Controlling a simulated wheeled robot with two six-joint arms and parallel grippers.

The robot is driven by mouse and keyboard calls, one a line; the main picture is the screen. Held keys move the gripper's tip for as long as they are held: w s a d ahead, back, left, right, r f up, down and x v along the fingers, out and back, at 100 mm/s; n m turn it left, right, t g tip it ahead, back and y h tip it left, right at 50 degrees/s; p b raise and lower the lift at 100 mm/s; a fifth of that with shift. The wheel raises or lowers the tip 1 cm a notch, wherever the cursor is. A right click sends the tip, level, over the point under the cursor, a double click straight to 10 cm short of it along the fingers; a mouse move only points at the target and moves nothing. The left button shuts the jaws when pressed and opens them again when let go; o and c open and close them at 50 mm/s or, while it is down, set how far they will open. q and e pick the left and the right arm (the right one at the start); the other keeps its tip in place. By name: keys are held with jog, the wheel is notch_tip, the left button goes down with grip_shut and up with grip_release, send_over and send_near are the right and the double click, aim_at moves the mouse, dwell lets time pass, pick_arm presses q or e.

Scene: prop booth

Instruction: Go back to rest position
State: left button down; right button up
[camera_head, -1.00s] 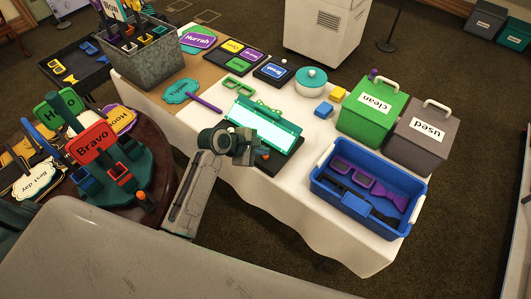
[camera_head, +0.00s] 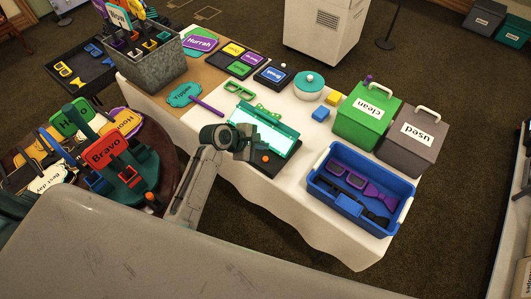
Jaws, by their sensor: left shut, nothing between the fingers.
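My left arm comes up from the bottom of the head view. Its gripper (camera_head: 254,149) is shut and empty, over the front left part of a lit pale cyan panel (camera_head: 281,141) on a black base. The gripper hides part of the panel and base. An orange knob (camera_head: 265,159) on the base shows just beside the fingers. I cannot tell whether they touch anything. My right gripper is not in view.
The white-covered table (camera_head: 300,220) carries a blue crate (camera_head: 335,207) with purple props, a green bin (camera_head: 366,125), a grey bin (camera_head: 405,145) and a metal box (camera_head: 150,72). A round table at left holds a rack with a red Bravo sign (camera_head: 106,152).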

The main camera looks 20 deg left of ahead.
pick_arm(q)
jog(key=shift+r, duration=0.4)
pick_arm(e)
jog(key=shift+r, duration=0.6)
